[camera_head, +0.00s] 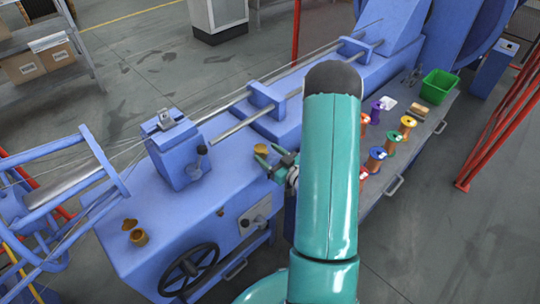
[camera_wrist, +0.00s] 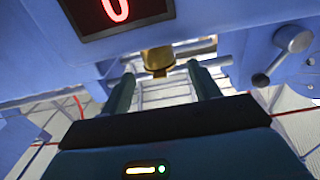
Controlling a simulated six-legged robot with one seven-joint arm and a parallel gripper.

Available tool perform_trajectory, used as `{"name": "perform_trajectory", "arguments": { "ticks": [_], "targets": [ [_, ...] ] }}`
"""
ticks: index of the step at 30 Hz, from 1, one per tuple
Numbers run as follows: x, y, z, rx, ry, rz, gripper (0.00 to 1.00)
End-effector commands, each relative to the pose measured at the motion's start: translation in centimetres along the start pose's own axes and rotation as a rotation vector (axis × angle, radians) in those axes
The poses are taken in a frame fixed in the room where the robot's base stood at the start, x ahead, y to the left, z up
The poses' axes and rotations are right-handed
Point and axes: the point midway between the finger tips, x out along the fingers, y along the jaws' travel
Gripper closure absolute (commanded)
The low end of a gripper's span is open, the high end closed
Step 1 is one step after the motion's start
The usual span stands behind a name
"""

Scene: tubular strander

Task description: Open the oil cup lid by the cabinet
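A brass oil cup (camera_head: 260,149) stands on the blue cabinet top (camera_head: 225,185), just left of my gripper (camera_head: 271,159) in the head view. In the wrist view a brass cup (camera_wrist: 158,59) shows ahead of my gripper (camera_wrist: 163,80), roughly between the two dark green fingers. The fingers are apart, with nothing held between them. I cannot tell whether they touch the cup; its lid is not clear. A second brass cup (camera_head: 140,237) and a small brass piece (camera_head: 129,224) sit at the cabinet's left end.
A blue block (camera_head: 178,152) with a black-knobbed lever stands left of the cup. The wrist view shows a red-digit display (camera_wrist: 117,12) and a lever (camera_wrist: 284,52). A handwheel (camera_head: 188,269) is on the cabinet front. Spools (camera_head: 376,157) and a green bin (camera_head: 438,86) are at right.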

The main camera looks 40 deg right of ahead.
Motion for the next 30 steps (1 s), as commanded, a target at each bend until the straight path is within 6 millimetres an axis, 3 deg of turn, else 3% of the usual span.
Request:
{"name": "perform_trajectory", "arguments": {
  "ticks": [1, 6, 7, 20, 30],
  "targets": [
    [0.0, 0.0, 0.0, 0.0, 0.0, 0.0, 0.48],
    [0.0, 0.0, 0.0, 0.0, 0.0, 0.0, 0.81],
    [-0.1, 0.0, 0.0, 0.0, 0.0, 0.0, 0.83],
    [0.0, 0.0, -0.7, -0.002, -0.075, 0.0, 0.83],
    [0.4, 0.0, -2.6, -0.006, -0.325, -0.001, 0.83]
  ]
}}
